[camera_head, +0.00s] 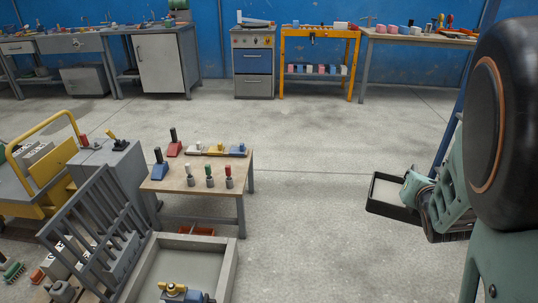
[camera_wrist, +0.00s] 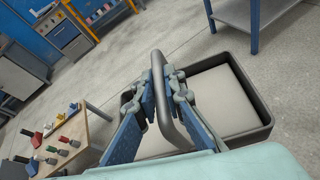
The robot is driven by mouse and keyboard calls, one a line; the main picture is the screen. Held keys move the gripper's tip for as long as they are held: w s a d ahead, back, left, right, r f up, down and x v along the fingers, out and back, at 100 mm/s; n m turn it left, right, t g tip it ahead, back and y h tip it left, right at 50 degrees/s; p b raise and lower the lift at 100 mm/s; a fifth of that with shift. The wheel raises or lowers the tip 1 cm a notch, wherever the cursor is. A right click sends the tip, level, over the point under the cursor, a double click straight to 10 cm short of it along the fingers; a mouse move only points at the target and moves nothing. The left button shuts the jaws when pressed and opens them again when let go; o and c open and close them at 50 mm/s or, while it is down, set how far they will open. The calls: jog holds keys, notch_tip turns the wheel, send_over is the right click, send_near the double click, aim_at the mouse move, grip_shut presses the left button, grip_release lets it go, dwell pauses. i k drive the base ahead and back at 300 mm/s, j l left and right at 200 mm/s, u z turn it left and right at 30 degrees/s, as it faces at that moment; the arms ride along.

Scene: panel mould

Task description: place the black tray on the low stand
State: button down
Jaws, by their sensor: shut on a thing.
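The black tray (camera_head: 395,211) hangs in the air at the right of the head view, with a flat light grey inside. In the wrist view the black tray (camera_wrist: 268,128) shows below my gripper, with a dark arched handle (camera_wrist: 158,68) over it. My gripper (camera_wrist: 164,82) is shut on this handle, with one finger on each side. In the head view my gripper (camera_head: 412,188) is partly hidden by the arm. A low wooden-topped table (camera_head: 163,185) stands left of centre, well apart from the tray. I cannot tell whether it is the low stand.
The low table holds several colored tools and blocks. A grey-walled mould (camera_head: 232,258) lies in front, beside a grey rack (camera_head: 95,235) and a yellow-railed cart (camera_head: 62,190). Benches and an orange table (camera_head: 282,70) line the back wall. The middle floor is clear.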

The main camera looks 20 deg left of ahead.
aim_at(198, 169)
jog(key=i+l+u, duration=0.2)
jog(key=i+l, duration=0.2)
jog(key=l, duration=0.15)
jog(key=i+l+u, duration=0.15)
jog(key=i, duration=0.2)
jog(key=i+l+u, duration=0.1)
jog(key=i+l, duration=0.15)
jog(key=i+u, duration=0.15)
jog(key=i, duration=0.3)
jog(key=i+l+u, duration=0.15)
jog(key=i, duration=0.3)
jog(key=i+j+u, duration=0.1)
jog(key=i, duration=0.25)
jog(key=i+j+u, duration=0.15)
jog(key=i+j, duration=0.4)
jog(key=i+j+u, duration=0.1)
jog(key=i+j, duration=0.25)
jog(key=j, duration=0.25)
